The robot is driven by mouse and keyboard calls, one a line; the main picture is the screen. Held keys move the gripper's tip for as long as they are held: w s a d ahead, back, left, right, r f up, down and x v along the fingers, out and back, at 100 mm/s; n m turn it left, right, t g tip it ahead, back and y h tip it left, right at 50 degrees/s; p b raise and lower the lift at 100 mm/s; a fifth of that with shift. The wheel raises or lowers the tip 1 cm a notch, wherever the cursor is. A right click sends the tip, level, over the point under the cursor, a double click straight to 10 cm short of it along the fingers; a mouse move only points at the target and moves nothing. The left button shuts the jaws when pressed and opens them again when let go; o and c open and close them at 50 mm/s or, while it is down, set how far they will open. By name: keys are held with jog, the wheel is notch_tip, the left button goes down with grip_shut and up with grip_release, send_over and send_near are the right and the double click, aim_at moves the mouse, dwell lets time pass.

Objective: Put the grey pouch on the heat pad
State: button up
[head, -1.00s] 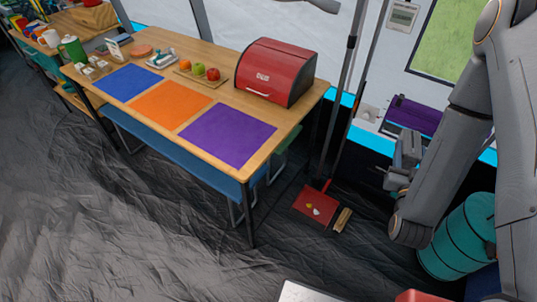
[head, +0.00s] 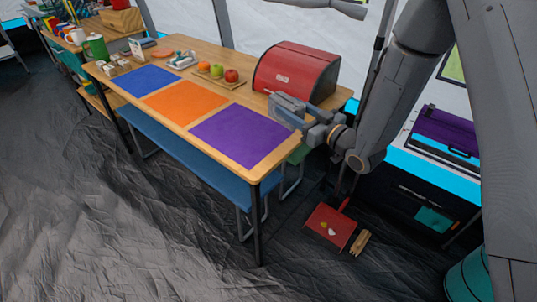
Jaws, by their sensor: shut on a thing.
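My gripper (head: 287,108) is over the right end of the wooden table, in front of the red bread box and beside the purple mat (head: 240,136). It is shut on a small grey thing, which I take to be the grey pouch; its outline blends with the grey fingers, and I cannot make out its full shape. A blue mat (head: 147,80), an orange mat (head: 184,102) and the purple mat lie in a row on the table. I cannot tell which thing is the heat pad.
The red bread box (head: 296,72) stands behind my gripper. A board with fruit (head: 217,76) and a white tray (head: 182,61) stand behind the mats. A blue bench (head: 190,152) is under the table (head: 262,172). A red dustpan (head: 330,227) lies on the floor.

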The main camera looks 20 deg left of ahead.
jog(key=s+a+n+g+y+b, duration=0.1)
jog(key=a+n+g+y+b, duration=0.15)
jog(key=a, duration=0.25)
jog(key=shift+h, duration=0.45)
jog(key=shift+s+a+f+p, duration=0.15)
jog(key=shift+f+p, duration=0.3)
jog(key=shift+f, duration=2)
jog(key=shift+s+f+p, duration=0.15)
jog(key=shift+f+p, duration=0.25)
jog(key=shift+f, duration=2.05)
jog(key=shift+g, duration=0.25)
jog(key=shift+f, duration=0.2)
jog(key=o, duration=1.1)
jog(key=shift+r, duration=0.1)
